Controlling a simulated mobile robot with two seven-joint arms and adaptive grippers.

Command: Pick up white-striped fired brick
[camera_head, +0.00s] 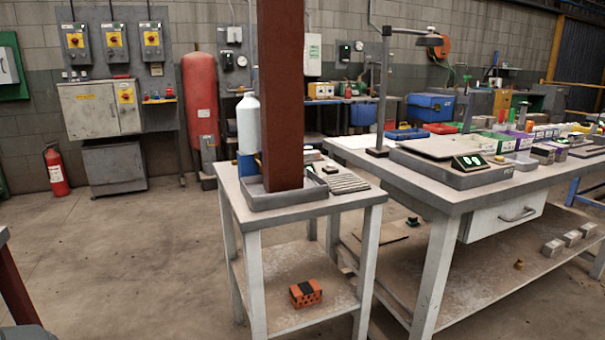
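An orange-red brick (305,294) with small dark holes in its side lies on the lower shelf of the small grey-legged table (229,190). A dark band crosses its top and front; I cannot make out a white stripe on it. No other fired brick is clearly visible. The brick lies apart from the table legs, near the front right of the shelf. Neither of my grippers is in view.
A reddish-brown post (281,90) rises at the small table's grey tray (312,199), beside a white bottle (247,122). A larger workbench (440,196) stands to the right, with grey blocks (571,238) on its lower shelf.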

